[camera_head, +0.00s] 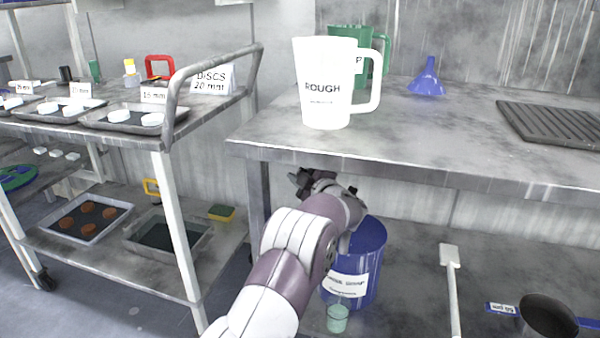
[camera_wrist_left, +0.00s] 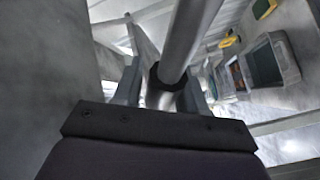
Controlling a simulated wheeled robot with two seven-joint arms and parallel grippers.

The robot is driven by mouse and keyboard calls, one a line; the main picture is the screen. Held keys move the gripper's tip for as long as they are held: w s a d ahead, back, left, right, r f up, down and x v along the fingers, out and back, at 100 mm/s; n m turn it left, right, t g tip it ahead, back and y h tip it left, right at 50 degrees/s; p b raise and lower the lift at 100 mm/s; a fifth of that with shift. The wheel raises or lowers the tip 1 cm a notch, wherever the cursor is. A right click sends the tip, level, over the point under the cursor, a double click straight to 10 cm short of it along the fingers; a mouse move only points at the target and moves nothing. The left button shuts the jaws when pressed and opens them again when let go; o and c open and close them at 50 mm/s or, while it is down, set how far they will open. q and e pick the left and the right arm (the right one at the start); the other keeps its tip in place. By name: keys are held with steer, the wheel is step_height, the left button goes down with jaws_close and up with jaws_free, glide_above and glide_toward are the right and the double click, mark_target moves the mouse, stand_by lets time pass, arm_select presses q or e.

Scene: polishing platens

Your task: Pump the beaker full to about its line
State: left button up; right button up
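The small clear beaker (camera_head: 338,318) stands on the lower shelf with pale green liquid in it. Its line is too small to make out. Right behind it stands a blue labelled drum (camera_head: 368,258), its top partly hidden by my left arm. My left gripper (camera_head: 306,182) is up by the drum's upper left side, under the bench top. In the left wrist view its fingers (camera_wrist_left: 163,92) are apart, with a grey rod with a black collar (camera_wrist_left: 185,45) between or just beyond them. I cannot tell whether they touch it. My right gripper is not in view.
The bench top (camera_head: 450,140) overhangs the drum and carries a white ROUGH jug (camera_head: 325,90), a green jug (camera_head: 345,38), a blue funnel (camera_head: 427,78) and a ribbed plate (camera_head: 555,122). A white paddle (camera_head: 451,280) lies right of the drum. A cart with trays (camera_head: 85,218) stands left.

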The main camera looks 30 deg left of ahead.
arm_select(q)
jaws_close()
steer(key=shift+s+a+f+n+p, duration=0.1)
steer(key=shift+a+f+n+p, duration=0.05)
steer(key=shift+f+n+p, duration=0.3)
steer(key=shift+f, duration=0.1)
steer(key=shift+o, duration=0.6)
jaws_free()
steer(key=p+v, duration=0.4)
steer(key=v, duration=0.8)
steer(key=shift+s+d+r, duration=0.2)
steer(key=shift+d, duration=0.1)
